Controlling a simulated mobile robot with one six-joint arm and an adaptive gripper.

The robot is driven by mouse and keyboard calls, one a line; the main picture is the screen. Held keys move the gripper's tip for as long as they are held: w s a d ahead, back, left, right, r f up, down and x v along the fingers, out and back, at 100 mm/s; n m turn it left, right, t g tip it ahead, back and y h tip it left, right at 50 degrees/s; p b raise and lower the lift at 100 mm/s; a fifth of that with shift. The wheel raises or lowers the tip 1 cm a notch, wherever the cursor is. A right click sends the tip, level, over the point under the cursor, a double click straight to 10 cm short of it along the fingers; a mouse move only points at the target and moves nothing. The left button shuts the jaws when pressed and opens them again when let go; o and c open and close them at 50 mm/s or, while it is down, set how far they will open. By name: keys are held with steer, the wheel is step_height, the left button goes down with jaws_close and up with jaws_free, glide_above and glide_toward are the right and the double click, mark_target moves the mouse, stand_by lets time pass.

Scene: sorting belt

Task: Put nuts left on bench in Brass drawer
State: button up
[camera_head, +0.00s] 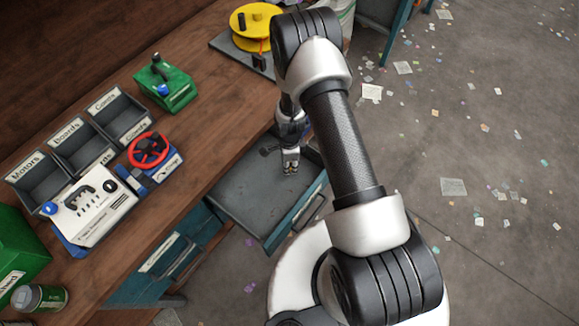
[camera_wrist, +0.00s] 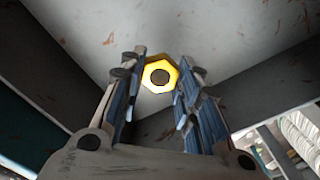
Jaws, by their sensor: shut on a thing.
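A yellow hex nut (camera_wrist: 160,63) shows between my fingertips in the wrist view, its hole facing the camera. My gripper (camera_head: 290,166) is shut on it. In the head view the gripper points down over an open grey drawer (camera_head: 240,192), close to its inside. The nut itself is too small or hidden to make out there. The wrist view shows the drawer's pale floor (camera_wrist: 220,30) and dark walls beyond the nut. I cannot read the drawer's label, so I cannot tell whether it is the Brass one. No loose nuts are visible on the wooden bench (camera_head: 205,120).
Labelled bins (camera_head: 80,150), a white device (camera_head: 95,215), a red-wheeled item (camera_head: 148,150), a green box (camera_head: 165,88) and a yellow reel (camera_head: 257,22) stand on the bench. A labelled drawer (camera_head: 160,255) is at lower left. Scraps litter the floor at right.

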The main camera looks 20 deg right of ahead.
steer(key=shift+f, duration=1.25)
steer(key=shift+f+b, duration=0.65)
steer(key=shift+b, duration=0.2)
steer(key=o, duration=1.1)
steer(key=shift+r, duration=0.1)
